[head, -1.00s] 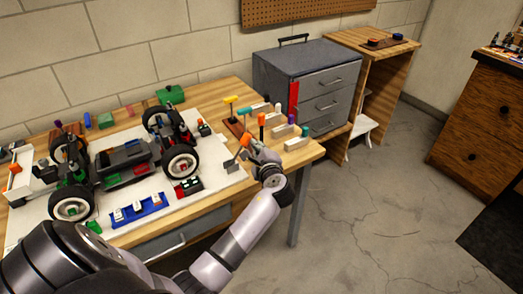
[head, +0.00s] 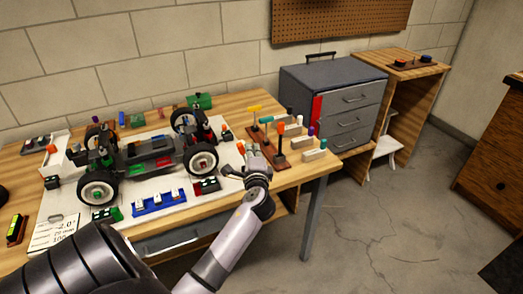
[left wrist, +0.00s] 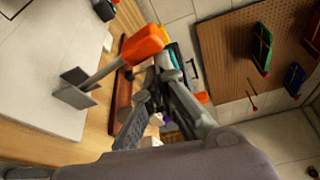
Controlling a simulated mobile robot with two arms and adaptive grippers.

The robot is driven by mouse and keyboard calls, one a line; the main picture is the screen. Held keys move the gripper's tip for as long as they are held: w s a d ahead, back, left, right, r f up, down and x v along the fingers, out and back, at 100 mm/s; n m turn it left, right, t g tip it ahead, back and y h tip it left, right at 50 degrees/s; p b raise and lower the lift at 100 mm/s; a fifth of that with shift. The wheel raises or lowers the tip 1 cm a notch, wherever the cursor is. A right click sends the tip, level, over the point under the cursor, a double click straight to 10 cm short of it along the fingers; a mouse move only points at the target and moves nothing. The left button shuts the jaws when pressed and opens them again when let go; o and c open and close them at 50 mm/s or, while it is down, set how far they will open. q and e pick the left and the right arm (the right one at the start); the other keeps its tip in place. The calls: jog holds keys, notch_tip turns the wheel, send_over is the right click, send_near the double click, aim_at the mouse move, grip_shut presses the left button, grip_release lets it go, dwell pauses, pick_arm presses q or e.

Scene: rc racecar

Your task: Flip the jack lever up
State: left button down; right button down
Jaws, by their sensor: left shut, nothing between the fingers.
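The jack lever has an orange grip (left wrist: 142,44) on a grey stem with a flat grey foot, shown in the left wrist view. It leans at a slant beside the white board. In the head view its orange grip (head: 241,149) shows at the board's right end, and the rest is mostly hidden. My left gripper (left wrist: 166,66) is shut and empty, its fingertips close beside the orange grip; I cannot tell if they touch. In the head view the left gripper (head: 251,152) is just right of the grip. My right gripper is not in view.
An RC car (head: 145,155) stands on the white board (head: 217,189). A tool rack (head: 264,150) with upright coloured handles is close to my left gripper. A grey drawer cabinet (head: 335,98) stands behind at right. The floor at right is clear.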

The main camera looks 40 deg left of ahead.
pick_arm(q)
jog(key=shift+s+a+f+n+b, duration=0.2)
jog(key=shift+s+a+n, duration=0.15)
jog(key=shift+s, duration=0.3)
jog(key=shift+s+a+f+n+b, duration=0.1)
jog(key=shift+s+a+n+b, duration=0.15)
jog(key=shift+s+n, duration=0.3)
jog(key=shift+s+a+f+t, duration=0.1)
jog(key=shift+s+a+t, duration=0.1)
jog(key=shift+s, duration=0.3)
jog(key=shift+s+a+f+t, duration=0.1)
jog(key=shift+s+a, duration=0.05)
jog(key=shift+s, duration=0.3)
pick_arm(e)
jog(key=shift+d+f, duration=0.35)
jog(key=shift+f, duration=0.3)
